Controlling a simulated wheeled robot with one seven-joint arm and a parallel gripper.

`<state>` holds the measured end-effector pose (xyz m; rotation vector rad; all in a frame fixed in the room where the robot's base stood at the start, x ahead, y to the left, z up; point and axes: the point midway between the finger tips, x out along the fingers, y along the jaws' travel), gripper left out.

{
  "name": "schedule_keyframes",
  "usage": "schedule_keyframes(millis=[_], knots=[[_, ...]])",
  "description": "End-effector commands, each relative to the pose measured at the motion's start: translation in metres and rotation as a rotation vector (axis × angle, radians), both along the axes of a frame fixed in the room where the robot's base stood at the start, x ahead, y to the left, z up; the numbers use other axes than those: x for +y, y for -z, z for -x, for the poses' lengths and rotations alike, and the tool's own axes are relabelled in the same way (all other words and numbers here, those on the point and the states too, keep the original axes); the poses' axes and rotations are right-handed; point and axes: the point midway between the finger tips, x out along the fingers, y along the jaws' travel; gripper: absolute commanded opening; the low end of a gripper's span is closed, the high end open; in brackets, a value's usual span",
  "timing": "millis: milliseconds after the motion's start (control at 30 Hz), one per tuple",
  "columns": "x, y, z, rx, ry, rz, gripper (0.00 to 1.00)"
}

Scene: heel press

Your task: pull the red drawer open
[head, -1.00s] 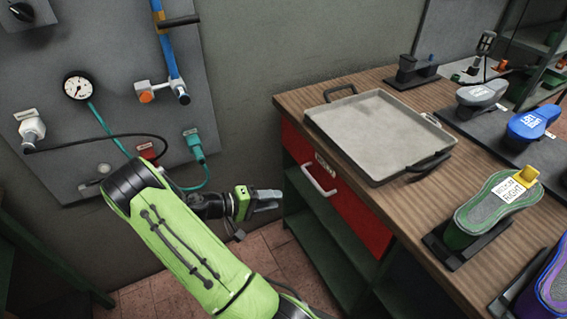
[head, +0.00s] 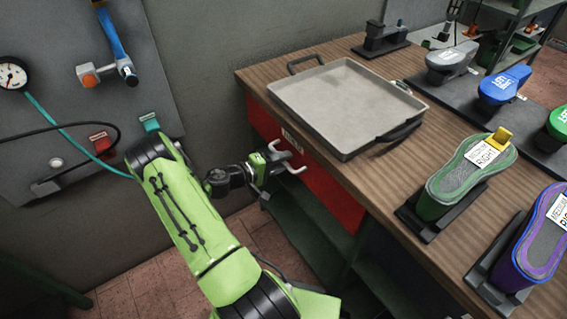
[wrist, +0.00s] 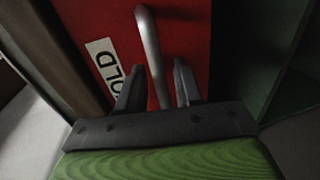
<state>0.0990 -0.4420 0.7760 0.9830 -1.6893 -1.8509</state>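The red drawer (head: 332,190) is in the front of the wooden workbench, below its top, and looks shut in the head view. Its pale bar handle (head: 293,168) sticks out from the front. In the wrist view the red front (wrist: 190,50) fills the middle, with the handle (wrist: 150,50) running down between my fingers and a white label (wrist: 103,68) beside it. My gripper (wrist: 158,88) is open, with one finger on each side of the handle and gaps visible. In the head view my gripper (head: 283,160) is at the handle.
A grey tray (head: 300,112) with dark handles lies on the workbench (head: 262,85) above the drawer. Shoe forms in green (head: 440,200), blue (head: 500,88) and purple (head: 522,262) stand to the right. Open green shelves (head: 305,235) are under the drawer. A wall panel with a gauge (head: 12,75) is at left.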

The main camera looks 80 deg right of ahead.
Motion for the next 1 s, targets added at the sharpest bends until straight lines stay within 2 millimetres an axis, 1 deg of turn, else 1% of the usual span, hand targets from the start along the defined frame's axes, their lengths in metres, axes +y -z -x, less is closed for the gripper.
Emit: schedule_keyframes(millis=[100, 300, 333, 500, 567, 867, 1000], knots=[[-0.0056, 0.0018, 0.0047, 0.000, -0.001, 0.000, 0.35], [-0.0060, 0.0014, 0.0048, 0.000, -0.002, 0.000, 0.35], [-0.0060, 0.0014, 0.0048, 0.000, -0.002, 0.000, 0.34], [-0.0057, 0.0013, 0.0047, 0.000, -0.001, -0.001, 0.08], [-0.0057, 0.0013, 0.0047, 0.000, -0.001, -0.001, 0.00], [-0.0052, 0.0015, 0.0042, 0.000, -0.001, -0.001, 0.00], [0.0005, 0.0016, -0.0009, 0.000, -0.002, -0.001, 0.00]])
